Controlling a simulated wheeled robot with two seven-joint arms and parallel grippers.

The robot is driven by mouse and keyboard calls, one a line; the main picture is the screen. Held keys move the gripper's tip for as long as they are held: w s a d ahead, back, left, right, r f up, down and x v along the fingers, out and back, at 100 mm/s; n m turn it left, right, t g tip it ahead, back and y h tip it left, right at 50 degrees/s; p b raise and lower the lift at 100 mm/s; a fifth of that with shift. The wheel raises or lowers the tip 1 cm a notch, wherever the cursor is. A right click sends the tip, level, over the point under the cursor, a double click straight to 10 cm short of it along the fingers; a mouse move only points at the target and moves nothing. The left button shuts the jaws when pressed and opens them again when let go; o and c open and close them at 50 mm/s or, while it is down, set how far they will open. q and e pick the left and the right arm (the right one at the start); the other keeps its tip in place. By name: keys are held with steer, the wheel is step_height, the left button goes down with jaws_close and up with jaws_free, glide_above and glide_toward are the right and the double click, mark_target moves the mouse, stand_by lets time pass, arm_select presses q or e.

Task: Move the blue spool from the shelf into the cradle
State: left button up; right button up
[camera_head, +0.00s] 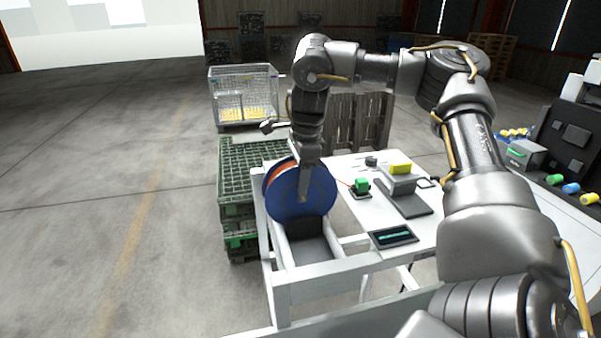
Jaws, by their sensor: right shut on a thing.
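The blue spool (284,211) is a large blue disc-sided reel with an orange-red band between its flanges. It stands upright at the left end of a white frame (282,293), over a dark grey surface between the white bars. I cannot tell whether it rests on the frame or hangs just above it. My right gripper (304,192) reaches down from above and is shut on the spool near its middle; its fingertips lie against the blue face. My left gripper is not in view. I cannot make out a separate shelf.
A white table (373,208) right of the spool holds a green block (362,185), a yellow block (400,168) on a grey stand and a dark display (394,237). Green crates (228,185) stand close behind left. A wire cage (243,94) is farther back. The left floor is clear.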

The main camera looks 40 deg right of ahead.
steer(key=o, duration=1.5)
steer(key=r, duration=0.7)
steer(key=d+r, duration=0.1)
steer(key=r, duration=0.2)
steer(key=shift+s+r, duration=0.35)
